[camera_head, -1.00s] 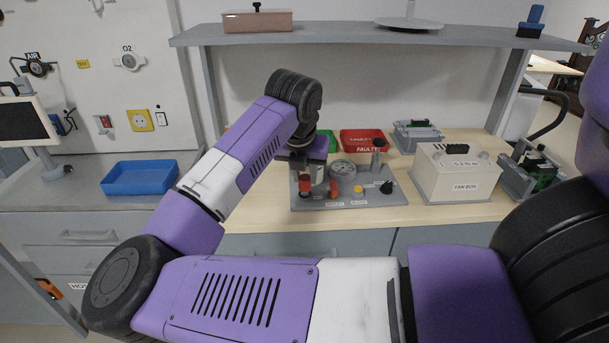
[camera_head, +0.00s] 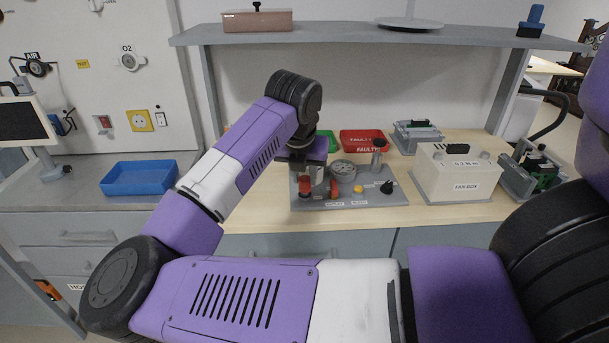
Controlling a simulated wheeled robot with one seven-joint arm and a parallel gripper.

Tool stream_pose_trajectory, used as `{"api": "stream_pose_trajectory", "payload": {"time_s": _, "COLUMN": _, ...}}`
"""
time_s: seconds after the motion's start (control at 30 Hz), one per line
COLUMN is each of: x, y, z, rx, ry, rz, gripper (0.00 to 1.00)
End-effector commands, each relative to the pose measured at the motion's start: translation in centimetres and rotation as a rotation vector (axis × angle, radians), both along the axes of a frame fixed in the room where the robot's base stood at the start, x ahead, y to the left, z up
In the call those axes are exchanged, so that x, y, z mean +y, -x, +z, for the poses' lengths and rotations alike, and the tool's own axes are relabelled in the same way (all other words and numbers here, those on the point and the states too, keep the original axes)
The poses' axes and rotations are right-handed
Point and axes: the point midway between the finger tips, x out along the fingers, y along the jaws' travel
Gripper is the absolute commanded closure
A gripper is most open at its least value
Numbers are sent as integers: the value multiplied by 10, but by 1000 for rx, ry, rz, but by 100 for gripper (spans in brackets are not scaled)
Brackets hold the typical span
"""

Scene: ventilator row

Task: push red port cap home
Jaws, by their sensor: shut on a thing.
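The red port cap (camera_head: 304,184) is at the left end of a grey test panel (camera_head: 365,200) on the wooden bench. My gripper (camera_head: 310,173) points down at the left part of this panel, under the purple wrist. It is shut on the red cap, though the fingertips are small and partly hidden. I cannot tell how far the cap sits on its port. A second red part (camera_head: 333,188), narrower, stands just to the right.
The panel also carries a round gauge (camera_head: 343,171), a yellow button (camera_head: 358,189) and a black knob (camera_head: 387,187). A red bin (camera_head: 362,137) lies behind, a white fan box (camera_head: 456,175) right. A blue tray (camera_head: 140,178) sits left. A shelf (camera_head: 370,38) spans above.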

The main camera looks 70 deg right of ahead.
Motion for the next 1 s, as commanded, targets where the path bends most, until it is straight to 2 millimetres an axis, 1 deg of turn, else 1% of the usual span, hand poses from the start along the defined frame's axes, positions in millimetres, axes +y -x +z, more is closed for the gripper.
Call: {"api": "stream_pose_trajectory", "payload": {"time_s": 1.0, "x": 0, "y": 0, "z": -8, "rx": 0, "ry": 0, "rz": 0, "gripper": 100}}
